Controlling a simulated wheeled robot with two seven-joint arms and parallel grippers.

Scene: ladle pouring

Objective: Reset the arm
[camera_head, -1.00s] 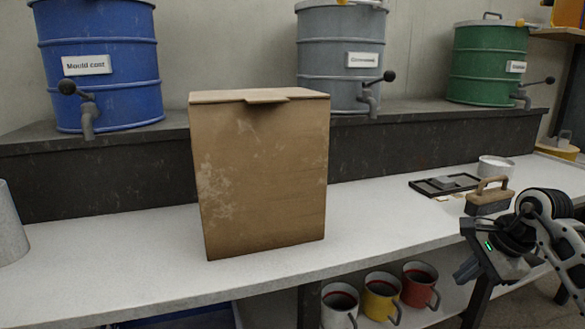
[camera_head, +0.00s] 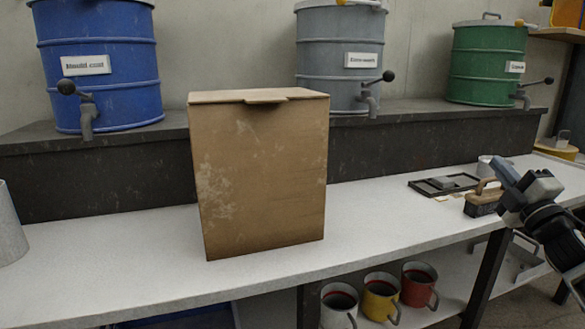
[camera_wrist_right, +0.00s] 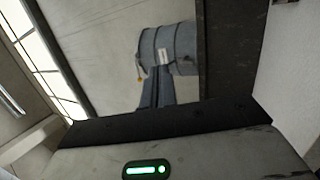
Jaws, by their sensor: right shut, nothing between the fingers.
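My right gripper (camera_head: 508,172) is at the right edge of the head view, above the front part of the white bench and in front of the wooden-handled brush (camera_head: 482,200). Its fingers point up and to the left, closed together with nothing between them. In the right wrist view the closed fingers (camera_wrist_right: 157,92) point toward the grey drum (camera_wrist_right: 168,48). The arm partly covers the brush and the bench behind it. My left gripper is not in either view.
A cardboard box (camera_head: 262,175) stands on the white bench (camera_head: 130,255). Blue (camera_head: 98,65), grey (camera_head: 340,55) and green (camera_head: 487,62) drums with taps stand on the raised ledge behind. White (camera_head: 339,303), yellow (camera_head: 381,296) and red (camera_head: 419,283) mugs sit on the lower shelf.

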